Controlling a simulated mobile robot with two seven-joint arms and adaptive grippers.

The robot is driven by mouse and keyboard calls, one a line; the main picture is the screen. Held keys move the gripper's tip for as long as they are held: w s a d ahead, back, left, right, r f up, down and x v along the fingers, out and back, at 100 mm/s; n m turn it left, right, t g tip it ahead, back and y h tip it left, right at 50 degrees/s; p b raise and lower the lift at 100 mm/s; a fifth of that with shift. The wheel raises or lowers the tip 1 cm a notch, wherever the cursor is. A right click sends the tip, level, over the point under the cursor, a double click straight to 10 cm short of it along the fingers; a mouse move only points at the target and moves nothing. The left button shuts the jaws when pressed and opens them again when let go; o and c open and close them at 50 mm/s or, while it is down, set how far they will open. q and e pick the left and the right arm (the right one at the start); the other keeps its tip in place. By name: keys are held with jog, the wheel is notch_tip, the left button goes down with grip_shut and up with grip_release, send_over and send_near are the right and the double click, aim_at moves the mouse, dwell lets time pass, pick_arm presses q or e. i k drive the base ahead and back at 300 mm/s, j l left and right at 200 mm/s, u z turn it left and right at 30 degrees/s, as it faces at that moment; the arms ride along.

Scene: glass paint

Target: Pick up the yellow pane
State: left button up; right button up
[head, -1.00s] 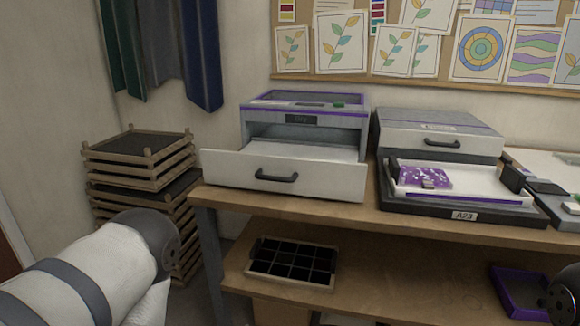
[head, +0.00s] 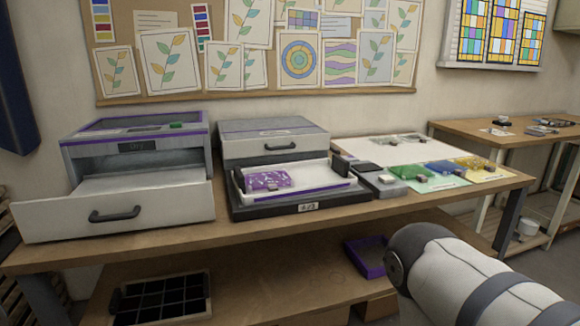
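A yellow pane (head: 476,162) lies flat at the right end of the long workbench (head: 255,216), with a small pale block on or beside it. A blue pane (head: 444,167) and a green pane (head: 409,171) lie to its left, with small blocks at them. A white sheet (head: 375,147) is behind the panes. My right arm shows at the lower right, in front of the bench and apart from the yellow pane. Neither of my grippers is in view.
An open-drawer machine (head: 135,150) stands at the bench's left. A box with a white tray (head: 330,184) holding a purple patterned pane (head: 267,180) is in the middle. A purple tray (head: 366,258) and a black compartment tray (head: 165,300) are on the lower shelf.

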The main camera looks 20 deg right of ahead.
aim_at(476, 163)
jog(key=z, duration=1.65)
jog(key=i, duration=0.25)
jog(key=z, duration=0.05)
